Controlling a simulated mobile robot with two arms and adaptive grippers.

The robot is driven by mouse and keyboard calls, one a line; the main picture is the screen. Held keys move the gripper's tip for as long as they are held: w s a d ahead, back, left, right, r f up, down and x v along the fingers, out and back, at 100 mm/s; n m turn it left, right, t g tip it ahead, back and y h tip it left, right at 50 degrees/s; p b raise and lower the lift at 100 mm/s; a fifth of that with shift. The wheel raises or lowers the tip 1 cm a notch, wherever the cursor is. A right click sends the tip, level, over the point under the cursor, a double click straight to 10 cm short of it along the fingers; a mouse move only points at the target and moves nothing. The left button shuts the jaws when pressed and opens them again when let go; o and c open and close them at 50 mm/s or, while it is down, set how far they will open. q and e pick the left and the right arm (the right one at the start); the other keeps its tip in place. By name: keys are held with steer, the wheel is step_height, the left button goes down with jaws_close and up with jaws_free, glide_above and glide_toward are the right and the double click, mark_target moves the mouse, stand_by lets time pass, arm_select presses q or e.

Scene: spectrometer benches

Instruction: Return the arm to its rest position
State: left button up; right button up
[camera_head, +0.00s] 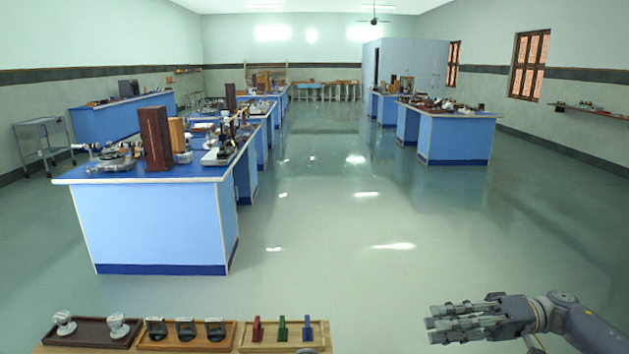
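My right gripper (440,322) shows at the lower right, its arm (575,318) coming in from the right edge. Its grey fingers point left, over open floor and to the right of the table with the trays. Its fingers overlap from this angle, so I cannot tell whether it is open or shut. No object shows in it. My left gripper is not in view.
At the bottom left edge, a dark tray (64,342) holds two pale instruments, a middle tray (185,347) several dark ones, and a light wooden tray (300,345) red, green and blue pieces. A blue bench (155,225) stands beyond; the central floor (340,240) is clear.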

steer(key=w+a+f+m+t+h, duration=0.1)
steer(key=w+f+t, duration=0.45)
steer(key=f, duration=0.35)
steer(key=w+a+f+m+t+h, duration=0.2)
steer(key=w+f+t, duration=0.2)
steer(key=f+t, duration=0.3)
steer(key=s+d+f+m+h, duration=0.1)
steer(key=s+f+h, duration=0.15)
steer(key=f, duration=0.55)
steer(key=s+d+f+t+h, duration=0.15)
steer(key=f+h, duration=0.25)
steer(key=f, duration=0.5)
steer(key=s+d+f+m+h, duration=0.1)
steer(key=s+d+f+h, duration=0.15)
steer(key=f, duration=0.55)
steer(key=s+f+g+h, duration=0.5)
steer(key=s+f, duration=1.2)
steer(key=s, duration=0.1)
steer(key=s+a+f+n+g, duration=0.1)
steer(key=s+f+g, duration=0.2)
steer(key=s, duration=1.2)
steer(key=s+a+f+n+g+h, duration=0.1)
steer(key=s+f+g, duration=0.3)
steer(key=s, duration=1.2)
step_height(320, 180, down, 3)
steer(key=shift+a+n, duration=0.2)
steer(key=shift+n, duration=0.4)
